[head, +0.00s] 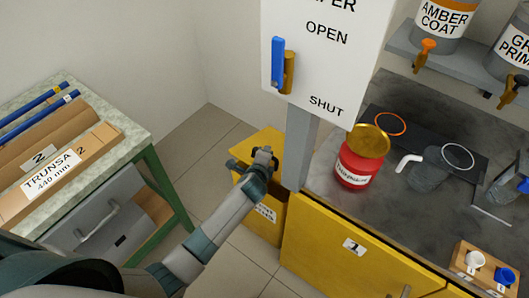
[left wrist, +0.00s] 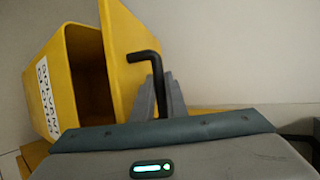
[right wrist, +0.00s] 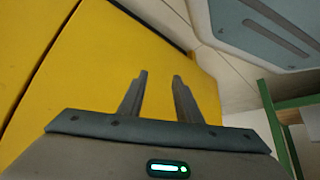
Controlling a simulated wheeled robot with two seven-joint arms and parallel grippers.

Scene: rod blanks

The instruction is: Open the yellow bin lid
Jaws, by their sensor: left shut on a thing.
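The yellow bin (head: 264,230) stands on the floor beside the yellow cabinet, with a white label on its side. In the left wrist view the bin (left wrist: 45,70) shows with its mouth partly uncovered. Its yellow lid (left wrist: 122,45) is tilted up away from the mouth. A black bent handle (left wrist: 146,56) sticks out from the lid. My left gripper (left wrist: 160,95) is shut on this handle; in the head view it (head: 264,158) is over the lid (head: 247,148). My right gripper (right wrist: 155,85) is open and empty in front of yellow panels, outside the head view.
A post with an OPEN/SHUT sign (head: 325,60) rises right beside the bin. The dark counter (head: 420,110) on the right holds a red can (head: 357,170). A green-legged table (head: 125,140) with boxes stands at left. The floor between is clear.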

